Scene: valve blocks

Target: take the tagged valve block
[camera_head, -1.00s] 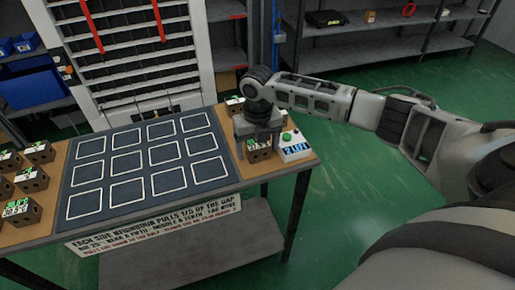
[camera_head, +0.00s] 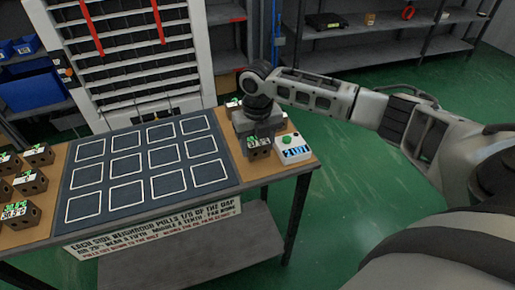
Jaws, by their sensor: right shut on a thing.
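My right gripper (camera_head: 257,136) is at the right end of the table, pointing down, shut on a small brown valve block (camera_head: 259,153) with a lit green display. The gripper covers the block's upper part, and I cannot tell whether the block still touches the table. Several similar brown blocks with green readouts stand at the left end, one of them (camera_head: 18,213) at the near left. No tag can be made out on any block. My left gripper is not in view.
A dark mat (camera_head: 134,186) with empty white-outlined squares fills the middle of the table. Other blocks (camera_head: 233,105) are partly hidden behind the gripper. A printed sign (camera_head: 155,228) hangs on the front edge.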

